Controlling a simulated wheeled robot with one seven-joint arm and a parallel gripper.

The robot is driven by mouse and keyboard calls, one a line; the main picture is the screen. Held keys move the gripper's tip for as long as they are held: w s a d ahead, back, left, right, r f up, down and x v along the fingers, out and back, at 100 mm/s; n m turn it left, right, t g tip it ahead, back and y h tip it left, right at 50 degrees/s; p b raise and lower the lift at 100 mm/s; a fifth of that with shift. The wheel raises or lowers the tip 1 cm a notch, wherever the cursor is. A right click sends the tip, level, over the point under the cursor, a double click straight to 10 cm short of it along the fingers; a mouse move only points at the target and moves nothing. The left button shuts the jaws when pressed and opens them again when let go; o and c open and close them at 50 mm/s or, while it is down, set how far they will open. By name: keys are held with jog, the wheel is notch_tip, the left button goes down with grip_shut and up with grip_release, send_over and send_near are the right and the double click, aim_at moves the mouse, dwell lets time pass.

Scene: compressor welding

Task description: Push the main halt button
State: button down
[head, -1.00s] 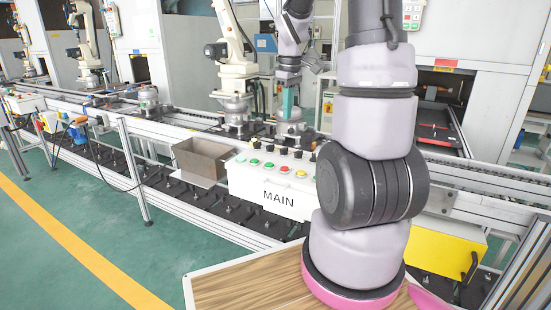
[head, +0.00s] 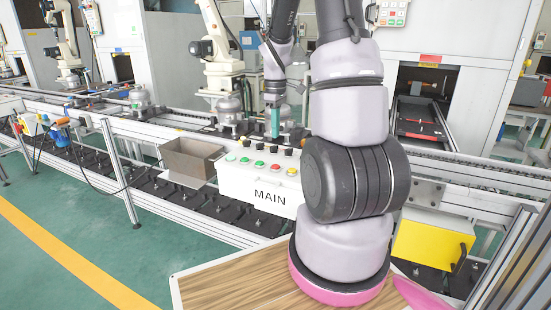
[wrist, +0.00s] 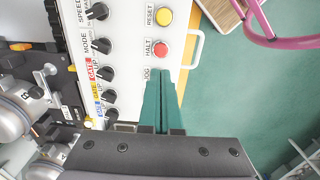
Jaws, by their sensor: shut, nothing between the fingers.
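The main panel is a white box (head: 262,192) marked MAIN, on the line's front edge. Its red HALT button (head: 276,168) sits between a green and a yellow button. In the wrist view, the red HALT button (wrist: 161,49) lies just above the fingertips in the picture, with the yellow RESET button (wrist: 164,16) beyond it. My gripper (wrist: 161,80) has its teal fingers together and empty. In the head view, my gripper (head: 275,134) points down above the panel's back edge, apart from the button. The JOG control is partly hidden by the fingers.
Black knobs (wrist: 105,73) line the panel beside the buttons. A white handle (wrist: 197,48) stands at the panel's side. A metal bin (head: 190,160) is left of the panel, and a yellow box (head: 432,240) is to its right.

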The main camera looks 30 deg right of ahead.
aim_at(275, 166)
notch_tip(275, 166, down, 10)
jog(key=shift+f, duration=0.15)
dwell(0.4)
jog(key=shift+s+f, duration=0.2)
jog(key=shift+f, duration=0.5)
jog(key=shift+s+a+f, duration=0.1)
jog(key=shift+s+f, duration=0.1)
jog(key=shift+r, duration=0.1)
jog(key=shift+w+r, duration=0.2)
jog(key=shift+r, duration=0.1)
notch_tip(275, 166, up, 14)
jog(key=shift+w+r, duration=0.15)
jog(key=shift+w, duration=0.05)
jog(key=shift+r, duration=0.1)
